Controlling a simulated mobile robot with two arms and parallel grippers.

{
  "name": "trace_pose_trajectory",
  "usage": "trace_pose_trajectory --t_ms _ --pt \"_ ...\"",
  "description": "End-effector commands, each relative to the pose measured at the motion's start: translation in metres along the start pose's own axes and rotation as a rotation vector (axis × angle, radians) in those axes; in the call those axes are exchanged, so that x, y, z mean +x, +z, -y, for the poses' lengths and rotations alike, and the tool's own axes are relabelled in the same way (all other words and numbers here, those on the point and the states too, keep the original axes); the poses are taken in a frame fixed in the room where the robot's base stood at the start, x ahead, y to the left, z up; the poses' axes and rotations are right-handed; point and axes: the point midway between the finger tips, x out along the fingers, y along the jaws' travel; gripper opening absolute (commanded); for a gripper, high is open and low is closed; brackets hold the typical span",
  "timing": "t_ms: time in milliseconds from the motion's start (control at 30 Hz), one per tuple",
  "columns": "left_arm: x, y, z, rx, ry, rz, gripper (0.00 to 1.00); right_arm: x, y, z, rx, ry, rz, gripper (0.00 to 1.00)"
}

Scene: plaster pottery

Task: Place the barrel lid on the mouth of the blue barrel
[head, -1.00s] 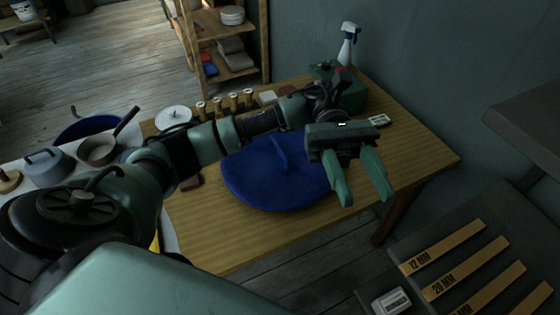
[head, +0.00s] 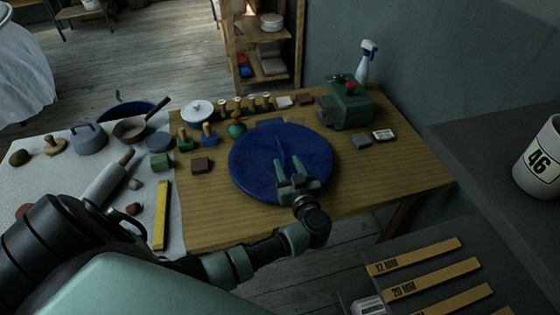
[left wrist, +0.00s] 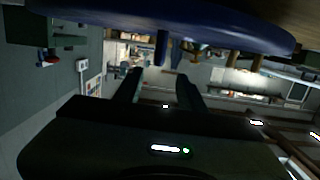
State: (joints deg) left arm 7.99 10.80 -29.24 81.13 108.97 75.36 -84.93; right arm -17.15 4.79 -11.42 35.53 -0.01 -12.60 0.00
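The barrel lid (head: 252,165) is a large blue disc lying on the wooden table, with an upright fin-like handle (head: 283,150) near its middle. In the left wrist view the lid (left wrist: 215,30) spans the top, and its handle (left wrist: 161,46) shows beyond the gap between the fingers. My left gripper (head: 298,184) is over the near right part of the lid, its fingers open and apart from the handle. The left gripper (left wrist: 160,82) holds nothing. The blue barrel (head: 122,107) shows only as a blue rim behind the table at the left; the rest is hidden. My right gripper is not in view.
A green box (head: 350,108) with a red knob and a spray bottle (head: 367,62) stand at the back right. Several small stampers and blocks line the table behind and left of the lid.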

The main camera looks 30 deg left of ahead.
Motion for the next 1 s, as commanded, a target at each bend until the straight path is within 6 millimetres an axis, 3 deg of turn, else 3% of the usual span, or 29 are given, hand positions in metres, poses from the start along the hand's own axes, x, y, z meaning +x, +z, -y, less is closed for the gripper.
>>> trace_pose_trajectory --t_ms 100,600,900,1000 --pt "0.007 0.009 0.001 -0.002 -0.003 0.030 0.40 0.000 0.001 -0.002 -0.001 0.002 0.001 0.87" --pt "0.071 0.011 -0.006 -0.003 -0.002 0.026 0.40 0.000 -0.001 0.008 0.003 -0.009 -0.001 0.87" --pt "0.077 0.011 -0.006 -0.004 -0.002 0.026 0.40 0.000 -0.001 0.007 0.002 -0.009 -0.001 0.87" --pt "0.076 0.011 -0.006 -0.004 -0.002 0.026 0.15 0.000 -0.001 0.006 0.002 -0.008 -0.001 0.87"
